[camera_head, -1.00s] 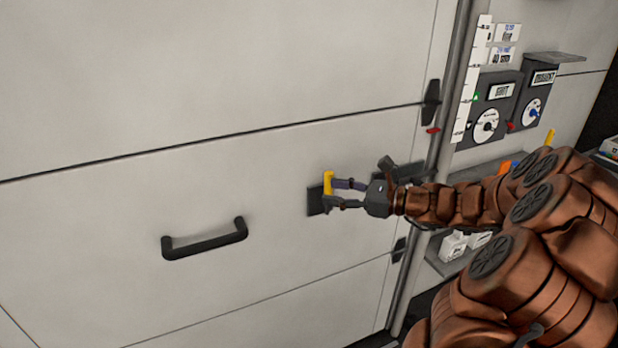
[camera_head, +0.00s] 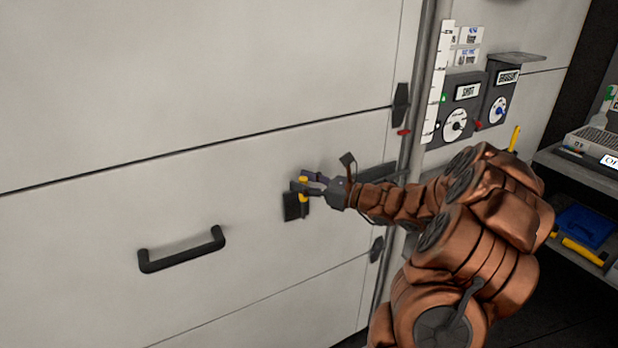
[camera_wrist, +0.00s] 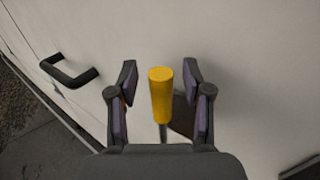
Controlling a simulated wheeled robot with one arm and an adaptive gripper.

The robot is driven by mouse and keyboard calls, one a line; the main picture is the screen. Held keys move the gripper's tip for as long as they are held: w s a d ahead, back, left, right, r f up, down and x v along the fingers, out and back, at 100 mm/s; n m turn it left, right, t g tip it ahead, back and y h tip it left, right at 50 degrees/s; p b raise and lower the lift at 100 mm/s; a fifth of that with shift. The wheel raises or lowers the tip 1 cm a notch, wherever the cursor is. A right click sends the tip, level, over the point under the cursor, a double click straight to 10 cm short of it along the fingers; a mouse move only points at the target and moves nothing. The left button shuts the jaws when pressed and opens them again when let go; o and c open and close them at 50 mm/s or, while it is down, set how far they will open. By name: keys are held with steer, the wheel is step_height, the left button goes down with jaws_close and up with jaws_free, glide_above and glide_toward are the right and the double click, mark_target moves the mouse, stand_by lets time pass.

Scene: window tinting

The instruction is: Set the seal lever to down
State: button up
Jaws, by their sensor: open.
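The seal lever has a yellow handle (camera_head: 303,190) in front of a dark plate (camera_head: 292,207) on the large pale door panel. In the wrist view the yellow handle (camera_wrist: 161,95) stands between my two fingers, with a gap showing on each side, and a thin metal stem runs below it. My gripper (camera_head: 306,183) is open around the upper part of the handle; it also shows in the wrist view (camera_wrist: 160,82). The fingers hide part of the handle in the head view. I cannot tell the lever's exact set position.
A black bar handle (camera_head: 182,250) is fixed on the panel to the left. Control boxes with dials (camera_head: 458,118) hang at the upper right beyond a vertical post (camera_head: 421,110). A shelf (camera_head: 575,170) with items stands at the far right.

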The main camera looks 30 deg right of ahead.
steer(key=shift+w, duration=0.15)
steer(key=shift+c, duration=0.3)
jaws_close()
steer(key=shift+a, duration=0.1)
